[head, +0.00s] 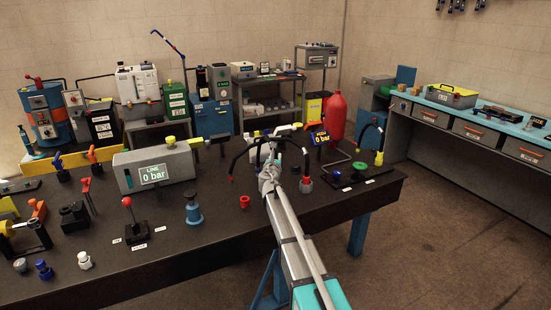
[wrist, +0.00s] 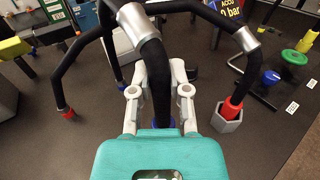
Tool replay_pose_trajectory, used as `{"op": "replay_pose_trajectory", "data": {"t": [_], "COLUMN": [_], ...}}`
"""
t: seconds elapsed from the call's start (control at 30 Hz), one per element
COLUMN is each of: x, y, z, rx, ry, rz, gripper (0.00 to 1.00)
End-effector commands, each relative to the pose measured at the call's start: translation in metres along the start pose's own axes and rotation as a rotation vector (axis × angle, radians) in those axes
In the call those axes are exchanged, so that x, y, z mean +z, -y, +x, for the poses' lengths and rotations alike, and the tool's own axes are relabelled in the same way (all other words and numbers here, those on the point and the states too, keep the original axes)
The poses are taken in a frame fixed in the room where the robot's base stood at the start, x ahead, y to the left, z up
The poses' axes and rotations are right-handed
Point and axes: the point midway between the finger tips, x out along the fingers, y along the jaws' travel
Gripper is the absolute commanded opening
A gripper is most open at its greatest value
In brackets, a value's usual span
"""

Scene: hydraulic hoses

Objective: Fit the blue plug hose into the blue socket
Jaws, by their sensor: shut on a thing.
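My gripper (wrist: 160,92) is shut on the blue plug hose (wrist: 158,75), a black hose with a silver sleeve that stands between the two fingers. A little of its blue plug (wrist: 163,125) shows low between the fingers; its tip is hidden behind the teal gripper body. In the head view my gripper (head: 269,176) is over the dark table near its right part. A blue round fitting (wrist: 271,77), which looks like the blue socket, lies right of the gripper. It also shows in the head view (head: 337,174), apart from the held hose.
A black hose with a red end (wrist: 68,113) hangs at the left. A green ring (wrist: 293,57) lies farther right. A grey LINE gauge box (head: 155,170) stands left on the table.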

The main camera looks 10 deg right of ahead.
Motion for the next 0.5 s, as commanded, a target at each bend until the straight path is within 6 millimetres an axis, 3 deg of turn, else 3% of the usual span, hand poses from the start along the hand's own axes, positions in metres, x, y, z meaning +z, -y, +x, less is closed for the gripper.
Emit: {"op": "replay_pose_trajectory", "data": {"t": [0.5], "x": [-0.0063], "y": [0.0000], "z": [0.0000], "rx": [0.000], "ry": [0.000], "rz": [0.000], "gripper": [0.00]}}
